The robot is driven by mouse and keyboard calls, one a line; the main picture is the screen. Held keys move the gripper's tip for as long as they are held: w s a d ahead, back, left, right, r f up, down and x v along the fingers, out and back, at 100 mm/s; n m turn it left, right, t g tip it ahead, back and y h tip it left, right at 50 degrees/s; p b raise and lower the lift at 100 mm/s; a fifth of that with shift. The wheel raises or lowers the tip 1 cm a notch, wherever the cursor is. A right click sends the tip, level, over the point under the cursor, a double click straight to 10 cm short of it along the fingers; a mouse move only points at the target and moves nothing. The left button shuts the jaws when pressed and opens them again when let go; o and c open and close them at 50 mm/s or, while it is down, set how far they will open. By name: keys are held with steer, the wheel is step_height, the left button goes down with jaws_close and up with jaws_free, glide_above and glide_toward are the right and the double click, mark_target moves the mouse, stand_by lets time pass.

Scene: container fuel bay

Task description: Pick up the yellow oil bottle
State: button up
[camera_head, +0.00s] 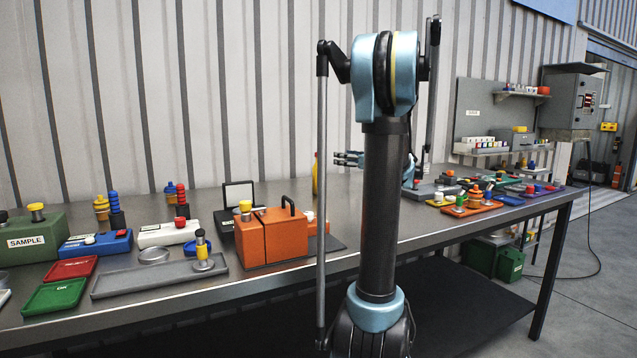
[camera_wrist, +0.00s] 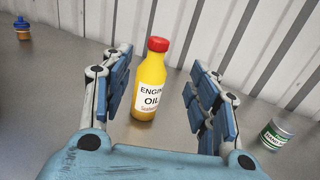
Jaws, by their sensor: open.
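The yellow oil bottle (camera_wrist: 151,84) has a red cap and a white label reading "ENGINE OIL". It stands upright on the metal bench in the wrist view, ahead of my gripper (camera_wrist: 157,92) and roughly centred between its blue fingers. The fingers are open, with clear gaps on both sides of the bottle. In the head view only a narrow yellow strip of the bottle (camera_head: 315,175) shows behind the bench's front items, near the wall. My gripper (camera_head: 347,159) is mostly hidden there behind my arm, with its finger ends pointing left toward the bottle.
The metal bench (camera_head: 300,187) runs along a corrugated wall. A green-and-white can (camera_wrist: 277,133) stands right of my gripper. An orange box (camera_head: 280,238) stands on the bench nearer the front. Trays and small bottles crowd the bench's left, and more trays its right.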

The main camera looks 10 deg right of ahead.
mark_target(323, 155)
steer(key=x, duration=1.4)
steer(key=shift+w+a+f, duration=0.1)
steer(key=shift+a+f, duration=0.05)
steer(key=shift+a, duration=0.05)
jaws_close()
